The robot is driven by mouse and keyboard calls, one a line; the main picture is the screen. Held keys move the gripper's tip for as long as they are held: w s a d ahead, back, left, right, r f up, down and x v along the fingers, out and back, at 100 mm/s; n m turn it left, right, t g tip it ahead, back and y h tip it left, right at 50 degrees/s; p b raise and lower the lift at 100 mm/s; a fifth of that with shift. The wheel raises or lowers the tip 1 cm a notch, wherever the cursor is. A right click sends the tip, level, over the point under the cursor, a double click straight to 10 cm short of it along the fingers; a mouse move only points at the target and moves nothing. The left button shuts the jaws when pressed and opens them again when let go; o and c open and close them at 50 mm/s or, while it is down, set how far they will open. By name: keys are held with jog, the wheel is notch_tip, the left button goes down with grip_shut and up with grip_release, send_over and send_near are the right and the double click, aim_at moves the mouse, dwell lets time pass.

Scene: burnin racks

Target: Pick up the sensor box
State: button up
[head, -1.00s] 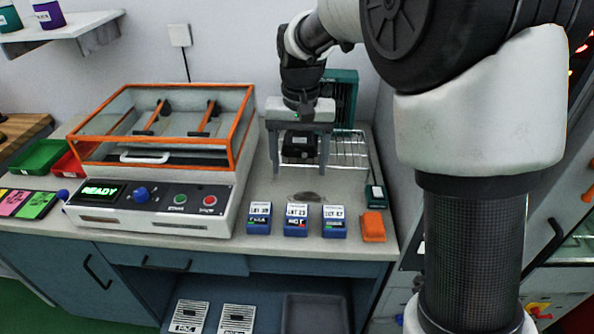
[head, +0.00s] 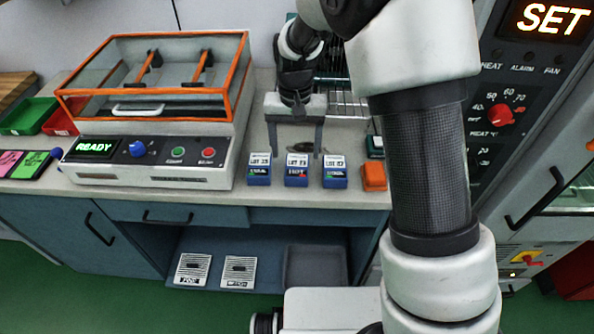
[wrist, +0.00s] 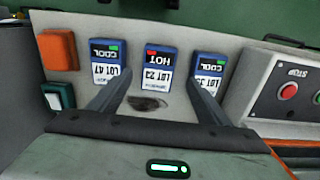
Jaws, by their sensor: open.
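Three blue boxes with white lot labels stand in a row near the front edge of the counter. None is clearly marked as the sensor box. The left one (head: 259,170) and the right one (head: 334,172) show green and read COOL in the wrist view. The middle one (head: 297,171) shows red and reads HOT in the wrist view (wrist: 158,68). My gripper (head: 295,152) is open and empty, its fingers pointing down behind the row. In the wrist view its fingers (wrist: 160,76) reach toward the middle box, one on each side of it.
An orange block (head: 374,177) and a dark green box (head: 375,146) stand right of the row. An orange-framed machine (head: 165,170) reading READY stands to the left. A wire rack (head: 347,104) is behind my gripper. A dark oval patch (wrist: 148,103) marks the counter.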

aim_at(297, 166)
notch_tip(297, 166, down, 5)
jog(key=shift+d+f+b, duration=0.1)
jog(key=shift+d+b, duration=0.05)
jog(key=shift+b, duration=0.35)
jog(key=shift+c, duration=0.2)
